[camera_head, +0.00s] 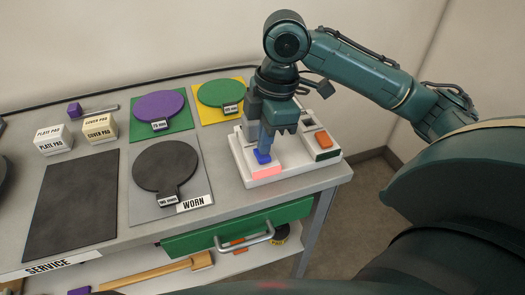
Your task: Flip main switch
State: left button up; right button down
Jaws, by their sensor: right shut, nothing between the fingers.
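A white switch panel (245,158) sits at the right end of the grey cart top. It carries a blue part (262,156) above a pink-red patch (266,171) at its front left, and an orange rocker (323,139) with a dark green front at its right. I cannot tell which of these is the main switch. My right gripper (265,150) points down over the panel, its fingers shut and empty, with the tips at or just above the blue part. The gripper and wrist hide the panel's back middle. My left gripper is not in view.
Purple (159,106) and green (220,92) round pads lie on coloured squares left of the panel. A black round pad (166,166) lies by the WORN label. Two pad blocks (99,127) and a dark mat (75,198) are further left. A green drawer (200,240) is below.

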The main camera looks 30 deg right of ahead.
aim_at(265, 156)
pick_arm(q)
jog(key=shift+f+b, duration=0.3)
pick_arm(e)
jog(key=shift+f, duration=1)
jog(key=shift+r+p, duration=0.7)
jog(key=shift+p, duration=0.2)
jog(key=shift+r+p, duration=0.75)
jog(key=shift+p, duration=0.2)
jog(key=shift+r+p, duration=0.65)
jog(key=shift+p, duration=0.25)
notch_tip(265, 156, up, 3)
jog(key=p, duration=0.3)
jog(key=shift+f+p, duration=0.2)
jog(key=shift+p, duration=0.1)
jog(key=shift+r+p, duration=0.2)
jog(key=shift+p, duration=0.15)
jog(key=shift+f, duration=0.1)
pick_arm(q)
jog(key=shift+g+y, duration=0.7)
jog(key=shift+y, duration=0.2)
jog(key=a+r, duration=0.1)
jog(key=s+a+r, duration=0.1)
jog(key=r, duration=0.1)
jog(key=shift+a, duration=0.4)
